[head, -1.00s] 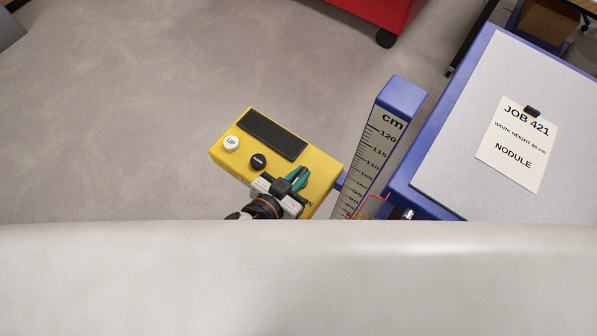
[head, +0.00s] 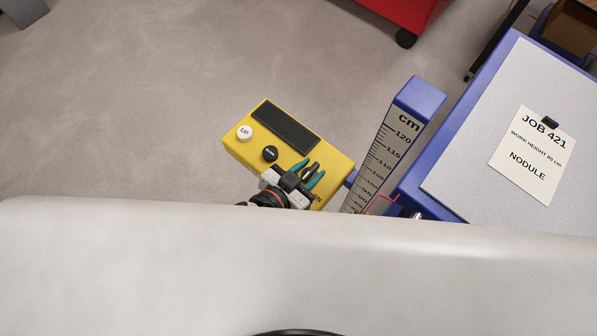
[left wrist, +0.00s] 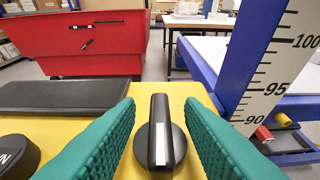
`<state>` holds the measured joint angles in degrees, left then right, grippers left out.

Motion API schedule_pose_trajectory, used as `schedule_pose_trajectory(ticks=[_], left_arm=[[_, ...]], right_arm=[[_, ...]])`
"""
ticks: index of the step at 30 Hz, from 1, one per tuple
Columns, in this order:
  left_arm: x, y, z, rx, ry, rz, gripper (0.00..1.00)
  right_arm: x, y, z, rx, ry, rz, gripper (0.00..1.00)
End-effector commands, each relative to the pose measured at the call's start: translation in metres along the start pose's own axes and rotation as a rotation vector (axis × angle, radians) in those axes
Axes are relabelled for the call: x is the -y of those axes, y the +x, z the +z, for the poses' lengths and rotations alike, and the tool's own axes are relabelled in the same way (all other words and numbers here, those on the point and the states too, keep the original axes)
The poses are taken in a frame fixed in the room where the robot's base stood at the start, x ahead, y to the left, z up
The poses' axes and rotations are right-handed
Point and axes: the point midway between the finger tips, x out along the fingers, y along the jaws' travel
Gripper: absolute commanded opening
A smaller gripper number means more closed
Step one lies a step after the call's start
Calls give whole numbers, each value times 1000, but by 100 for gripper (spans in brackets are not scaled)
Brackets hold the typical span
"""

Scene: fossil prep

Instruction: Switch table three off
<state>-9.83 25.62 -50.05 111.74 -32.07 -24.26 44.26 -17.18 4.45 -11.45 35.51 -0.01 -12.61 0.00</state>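The yellow control box (head: 233,150) stands beside the blue-framed table. On it are a white UP button (head: 244,132), a black button (head: 270,153), a dark panel (head: 285,125) and a black rotary knob (head: 309,173). My right gripper is not in view.
A blue post with a cm scale (head: 385,150) rises right beside the box. The table top (head: 465,150) carries a JOB 421 note (head: 526,155) reading work height and NODULE. A red cart (head: 385,12) stands behind.

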Motion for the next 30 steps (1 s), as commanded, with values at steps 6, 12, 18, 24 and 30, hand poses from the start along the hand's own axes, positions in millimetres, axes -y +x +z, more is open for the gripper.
schedule_pose_trajectory(ticks=[6, 12, 18, 24, 30], left_arm=[[0, -30, -5, -4, -2, -1, 35], [0, -75, -5, -3, -2, -2, 35], [0, -104, -3, -3, -1, 0, 35], [0, -117, -1, 0, 1, 0, 35], [0, -118, 0, 0, 1, 0, 35]], right_arm=[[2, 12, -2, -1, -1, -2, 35], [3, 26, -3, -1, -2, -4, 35], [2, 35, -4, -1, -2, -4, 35], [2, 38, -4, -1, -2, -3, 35], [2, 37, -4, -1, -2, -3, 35]])
